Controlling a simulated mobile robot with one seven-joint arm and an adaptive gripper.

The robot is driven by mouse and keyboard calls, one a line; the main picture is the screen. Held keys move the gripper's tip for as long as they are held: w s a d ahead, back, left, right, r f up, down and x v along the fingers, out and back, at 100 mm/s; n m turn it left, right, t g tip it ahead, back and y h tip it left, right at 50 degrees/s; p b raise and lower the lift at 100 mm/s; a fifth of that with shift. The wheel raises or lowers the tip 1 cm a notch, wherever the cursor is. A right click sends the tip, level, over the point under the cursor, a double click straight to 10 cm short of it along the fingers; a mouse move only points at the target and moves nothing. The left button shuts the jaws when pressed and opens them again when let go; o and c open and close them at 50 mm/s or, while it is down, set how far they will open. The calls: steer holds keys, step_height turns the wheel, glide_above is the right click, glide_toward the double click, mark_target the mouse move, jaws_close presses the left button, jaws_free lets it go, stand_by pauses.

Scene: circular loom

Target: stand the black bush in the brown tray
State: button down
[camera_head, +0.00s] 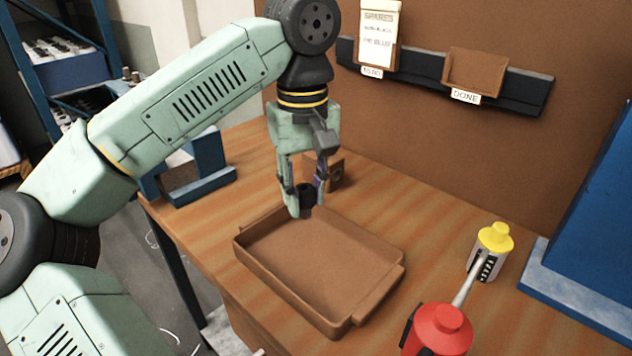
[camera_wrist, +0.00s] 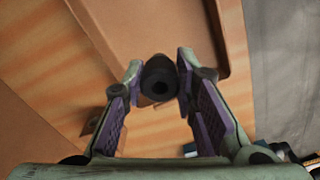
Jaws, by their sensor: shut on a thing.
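The black bush (camera_head: 305,197) is a short dark cylinder held between the fingertips of my gripper (camera_head: 305,203). In the wrist view the bush (camera_wrist: 159,86) shows its round end and dark bore, with a fingertip on each side. The brown tray (camera_head: 352,327) lies on the wooden bench, empty, with low walls. In the head view the bush is at the tray's far left edge and looks raised above it; the exact gap cannot be told. In the wrist view the tray (camera_wrist: 222,40) fills the upper part, with its edge near the bush.
A brown block with a hole (camera_head: 337,173) stands behind my gripper. A blue holder (camera_head: 200,172) is at the bench's left. A yellow-topped container (camera_head: 490,250) and a red-topped one (camera_head: 438,330) stand right of the tray. A small DONE bin (camera_head: 476,72) hangs on the back panel.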

mark_target(304, 189)
steer(key=shift+s+a+f+b, duration=0.1)
steer(key=shift+f+b, duration=0.3)
steer(key=shift+f, duration=0.05)
step_height(304, 189, down, 7)
steer(key=b, duration=0.5)
steer(key=shift+f+b, duration=0.4)
steer(key=shift+f, duration=0.05)
steer(key=c, duration=1.2)
jaws_free()
step_height(304, 189, up, 12)
steer(key=shift+r, duration=0.1)
